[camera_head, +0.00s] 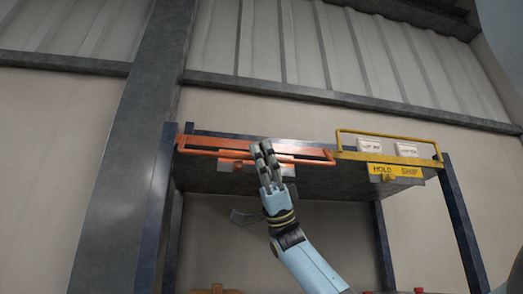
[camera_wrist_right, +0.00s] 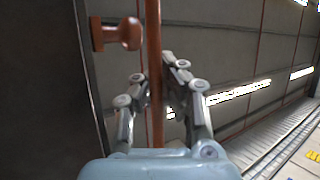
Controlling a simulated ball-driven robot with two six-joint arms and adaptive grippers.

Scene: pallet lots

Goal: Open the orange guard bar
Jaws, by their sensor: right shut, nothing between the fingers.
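The orange guard bar (camera_head: 310,157) runs level across the front of the left bay of a raised shelf. My right gripper (camera_head: 263,148) reaches up from below and is at the bar, near its middle, with its fingers shut and nothing held. In the right wrist view the bar (camera_wrist_right: 153,60) runs upright behind or between the finger links of my right gripper (camera_wrist_right: 155,80); I cannot tell the exact depth or contact. An orange-brown knob (camera_wrist_right: 118,33) sits beside the bar there. My left gripper is not in view.
A yellow guard bar (camera_head: 385,134) fronts the right bay, with two white labelled boxes (camera_head: 370,146) behind it and a yellow sign (camera_head: 384,170) below. Dark blue posts (camera_head: 461,215) hold up the shelf. A thick grey column (camera_head: 135,130) stands at the left.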

